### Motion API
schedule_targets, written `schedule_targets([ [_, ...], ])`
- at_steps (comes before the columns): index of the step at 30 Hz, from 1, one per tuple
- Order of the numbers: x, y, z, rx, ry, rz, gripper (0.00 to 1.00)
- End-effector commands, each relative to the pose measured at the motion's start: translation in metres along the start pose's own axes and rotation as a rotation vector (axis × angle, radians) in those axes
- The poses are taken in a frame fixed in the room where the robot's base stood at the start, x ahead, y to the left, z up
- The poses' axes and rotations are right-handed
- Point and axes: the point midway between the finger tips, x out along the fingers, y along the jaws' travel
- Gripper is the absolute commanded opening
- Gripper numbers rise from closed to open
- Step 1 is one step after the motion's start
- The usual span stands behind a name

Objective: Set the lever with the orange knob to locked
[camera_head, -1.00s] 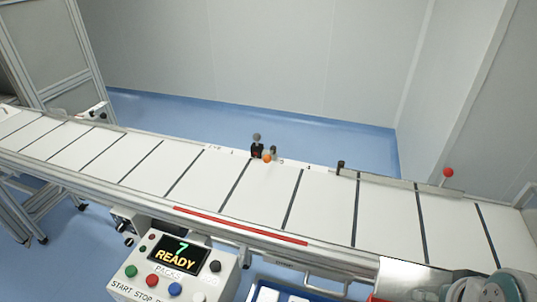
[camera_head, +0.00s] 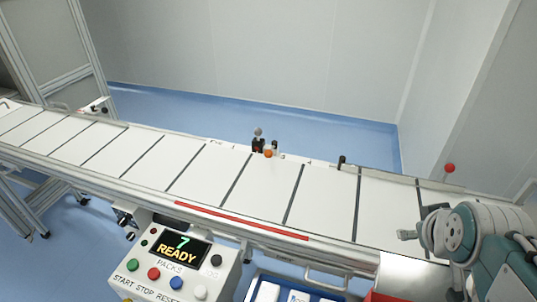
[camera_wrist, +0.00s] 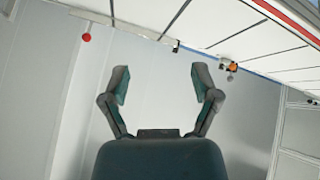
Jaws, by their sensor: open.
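The orange knob (camera_head: 268,154) is at the far edge of the conveyor, near the middle of the head view. It sits beside a dark bracket (camera_head: 257,145) with a grey ball on top. In the wrist view the orange knob (camera_wrist: 232,68) is small, at the upper right. The lever's own arm is too small to make out. My gripper (camera_wrist: 160,85) is open and empty in the wrist view, its two fingers spread. The knob lies beyond the right finger, well apart from it. In the head view my arm is at the lower right.
The white conveyor (camera_head: 208,160) with dark cross lines runs across the view. A red ball knob (camera_head: 449,168) stands at its far right, also in the wrist view (camera_wrist: 86,37). A control panel (camera_head: 172,275) reading "7 READY" stands in front. Blue floor lies behind.

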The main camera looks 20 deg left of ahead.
Motion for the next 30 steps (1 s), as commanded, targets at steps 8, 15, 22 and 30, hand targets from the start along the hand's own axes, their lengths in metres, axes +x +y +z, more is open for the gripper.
schedule_targets([
  [8,0.059,-0.010,-0.073,-0.376,0.157,0.027,0.79],
  [15,0.111,-0.032,-0.128,-0.688,0.298,0.084,0.79],
  [22,0.161,-0.067,-0.170,-0.975,0.434,0.168,0.79],
  [30,0.217,-0.121,-0.203,-1.290,0.589,0.306,0.79],
])
